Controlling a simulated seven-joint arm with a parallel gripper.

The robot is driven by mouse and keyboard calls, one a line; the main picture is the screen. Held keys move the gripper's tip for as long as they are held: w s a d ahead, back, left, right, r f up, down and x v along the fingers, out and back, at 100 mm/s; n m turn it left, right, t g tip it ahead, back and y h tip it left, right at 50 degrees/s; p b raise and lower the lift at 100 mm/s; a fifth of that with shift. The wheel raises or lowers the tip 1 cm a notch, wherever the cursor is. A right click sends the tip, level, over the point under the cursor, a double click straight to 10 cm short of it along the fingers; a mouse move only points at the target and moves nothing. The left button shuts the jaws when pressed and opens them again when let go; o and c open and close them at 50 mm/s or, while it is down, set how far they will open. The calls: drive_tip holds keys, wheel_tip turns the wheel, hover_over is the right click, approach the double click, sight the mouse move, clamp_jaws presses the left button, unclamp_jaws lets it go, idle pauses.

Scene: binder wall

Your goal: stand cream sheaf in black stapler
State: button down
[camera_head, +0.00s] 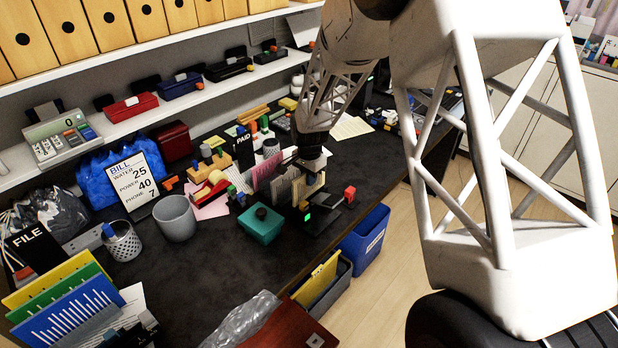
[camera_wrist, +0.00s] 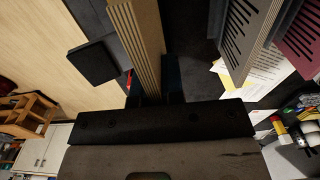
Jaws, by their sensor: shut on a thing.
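My gripper (camera_head: 311,165) points down at the desk's right edge and is shut on the cream sheaf (camera_wrist: 136,40). In the wrist view the sheaf stands out from between the fingers (camera_wrist: 157,90), its ribbed edge showing. In the head view the cream sheaf (camera_head: 312,184) is partly covered by the gripper. The black stapler (camera_head: 326,212), with a red knob and a green light, is right below it. A dark block, likely part of the stapler, shows beside the sheaf in the wrist view (camera_wrist: 95,62). I cannot tell whether the sheaf's lower edge touches the stapler.
Grey and pink sheaves (camera_head: 267,171) stand close to the left of my gripper. A teal box (camera_head: 260,224) is in front of them. A blue bin (camera_head: 364,236) stands on the floor beyond the desk edge. The desk's middle front is clear.

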sight(309, 191)
drive_tip(key=shift+f, duration=2.55)
idle(1.5)
drive_tip(key=c, duration=1.1)
unclamp_jaws()
drive_tip(key=shift+c, duration=0.2)
drive_tip(key=shift+r, duration=0.1)
drive_tip(key=shift+r, duration=3.85)
